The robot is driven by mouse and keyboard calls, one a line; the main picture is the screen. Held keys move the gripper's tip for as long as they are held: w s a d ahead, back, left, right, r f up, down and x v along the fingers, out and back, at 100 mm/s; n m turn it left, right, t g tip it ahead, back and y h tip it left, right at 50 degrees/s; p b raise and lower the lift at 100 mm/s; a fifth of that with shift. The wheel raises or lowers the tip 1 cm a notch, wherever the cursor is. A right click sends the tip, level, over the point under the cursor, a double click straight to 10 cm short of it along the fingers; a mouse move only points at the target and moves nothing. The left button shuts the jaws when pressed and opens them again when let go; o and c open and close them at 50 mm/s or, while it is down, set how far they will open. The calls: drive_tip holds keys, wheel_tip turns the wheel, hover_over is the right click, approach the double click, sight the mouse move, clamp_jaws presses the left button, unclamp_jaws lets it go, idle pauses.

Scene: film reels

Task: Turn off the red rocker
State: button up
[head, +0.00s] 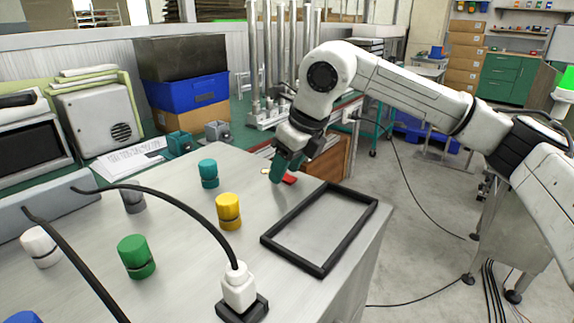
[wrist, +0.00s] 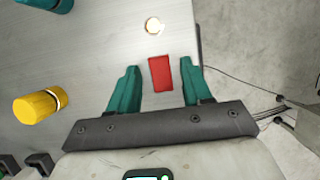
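The red rocker (wrist: 161,74) is a small red rectangle on the metal table top. In the head view only part of the rocker (head: 289,179) shows beside my fingers. My gripper (wrist: 159,65) has two teal fingers, spread apart, one to the left and one to the right of the rocker in the wrist view, with a gap on each side. In the head view my gripper (head: 280,172) points down at the rocker. Whether the fingertips touch the surface, and which way the rocker is tipped, I cannot tell. A round lit lamp (wrist: 154,25) sits just beyond the rocker.
A black rectangular frame (head: 323,226) lies near the table's right edge. A yellow knob (head: 228,211), a teal knob (head: 208,173) and a green knob (head: 136,256) stand to the left. A white plug (head: 239,287) with a black cable stands in front.

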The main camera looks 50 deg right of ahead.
clamp_jaws()
drive_tip(key=shift+w+r+g+p, duration=0.35)
drive_tip(key=shift+g+p, duration=0.45)
drive_tip(key=shift+p, duration=0.45)
drive_tip(key=shift+w+f+g+p, duration=0.1)
drive_tip(key=shift+w+g+p, duration=0.05)
drive_tip(key=shift+g+p, duration=0.7)
drive_tip(key=shift+w+f+g+p, duration=0.1)
drive_tip(key=shift+f+g+p, duration=0.15)
drive_tip(key=shift+g+p, duration=0.1)
drive_tip(key=shift+o, duration=0.5)
unclamp_jaws()
wheel_tip(320, 180, up, 11)
drive_tip(key=p, duration=0.1)
drive_tip(key=shift+f, duration=0.15)
